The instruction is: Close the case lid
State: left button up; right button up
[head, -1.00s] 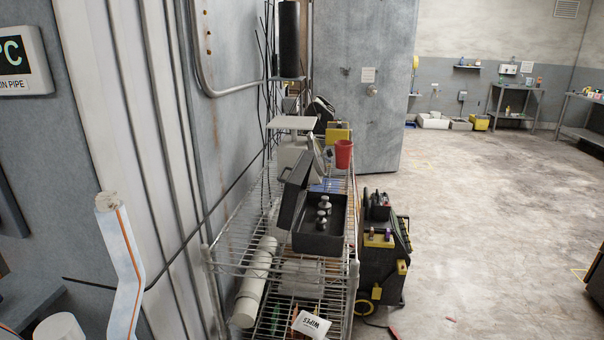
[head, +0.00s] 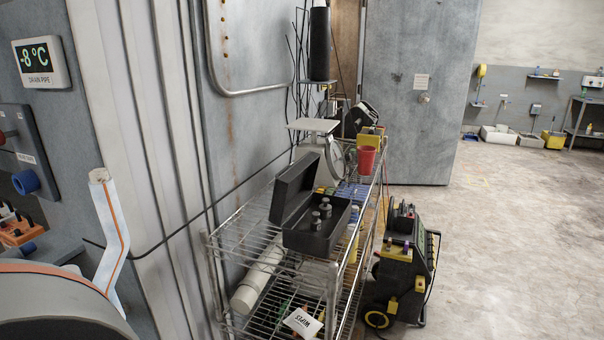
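The black case (head: 318,238) sits on the top wire shelf of the cart in the head view. Its lid (head: 293,188) stands open, tilted up on the left side. Grey metal weights (head: 321,213) stand inside the case. Neither of my grippers is in the head view.
The wire cart (head: 340,283) also carries a scale (head: 322,138) and a red cup (head: 366,159) behind the case. A black and yellow machine (head: 402,268) stands right of the cart. A wall with a pipe (head: 218,80) borders the left. The concrete floor (head: 510,240) at right is open.

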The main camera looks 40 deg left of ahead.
aim_at(293, 184)
jog(key=l+u, duration=0.25)
jog(key=u, duration=0.15)
jog(key=l+u, duration=0.4)
jog(key=i+j, duration=0.05)
